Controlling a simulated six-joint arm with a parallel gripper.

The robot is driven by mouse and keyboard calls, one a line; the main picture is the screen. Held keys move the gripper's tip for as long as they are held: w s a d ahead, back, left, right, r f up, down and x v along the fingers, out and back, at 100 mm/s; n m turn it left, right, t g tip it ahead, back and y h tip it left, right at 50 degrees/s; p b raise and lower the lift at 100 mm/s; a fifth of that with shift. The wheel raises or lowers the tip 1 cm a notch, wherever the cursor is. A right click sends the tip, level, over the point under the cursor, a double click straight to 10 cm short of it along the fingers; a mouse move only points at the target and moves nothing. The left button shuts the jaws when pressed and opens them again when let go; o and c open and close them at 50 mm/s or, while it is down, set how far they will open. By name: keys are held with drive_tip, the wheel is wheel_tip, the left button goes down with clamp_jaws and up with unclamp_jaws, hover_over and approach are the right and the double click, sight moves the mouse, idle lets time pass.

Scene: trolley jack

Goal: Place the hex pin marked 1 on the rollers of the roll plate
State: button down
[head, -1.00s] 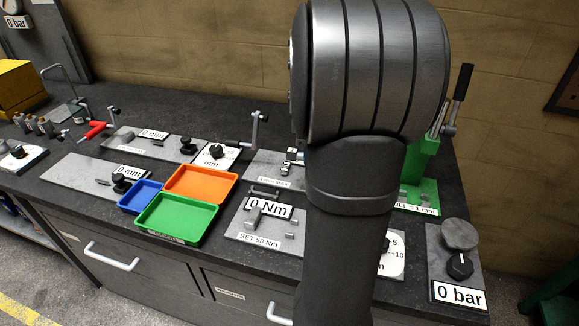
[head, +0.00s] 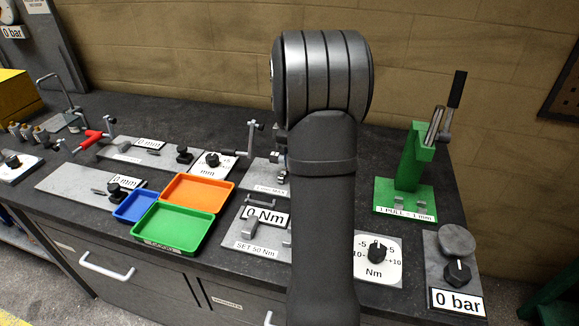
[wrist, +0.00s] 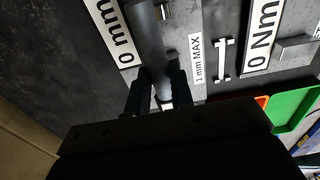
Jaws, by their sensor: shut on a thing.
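The plate labelled "1 mm MAX" (wrist: 195,30), which seems to be the roll plate, is partly hidden by my arm in the head view (head: 262,188). My gripper (wrist: 161,78) is over this plate in the wrist view, its dark fingers shut on a slim grey piece (wrist: 162,88), apparently the hex pin. Its mark cannot be read. I cannot tell whether the pin touches the rollers, which are not clearly visible. In the head view my arm hides the gripper.
A "0 mm" display (wrist: 108,28) stands close beside the gripper. The "0 Nm" fixture (head: 262,214) and orange (head: 226,188), green (head: 204,228) and blue (head: 118,212) trays are nearby. A green press (head: 405,190), an Nm dial (head: 377,275) and a "0 bar" unit (head: 457,300) stand right.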

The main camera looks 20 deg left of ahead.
drive_tip(key=shift+a+f, duration=0.1)
drive_tip(key=shift+f, duration=1.9)
drive_tip(key=shift+f, duration=0.3)
drive_tip(key=c, duration=1.3)
unclamp_jaws()
drive_tip(key=shift+o, duration=0.2)
wheel_tip(320, 180, up, 13)
drive_tip(key=shift+f, duration=0.2)
drive_tip(key=shift+f, duration=0.15)
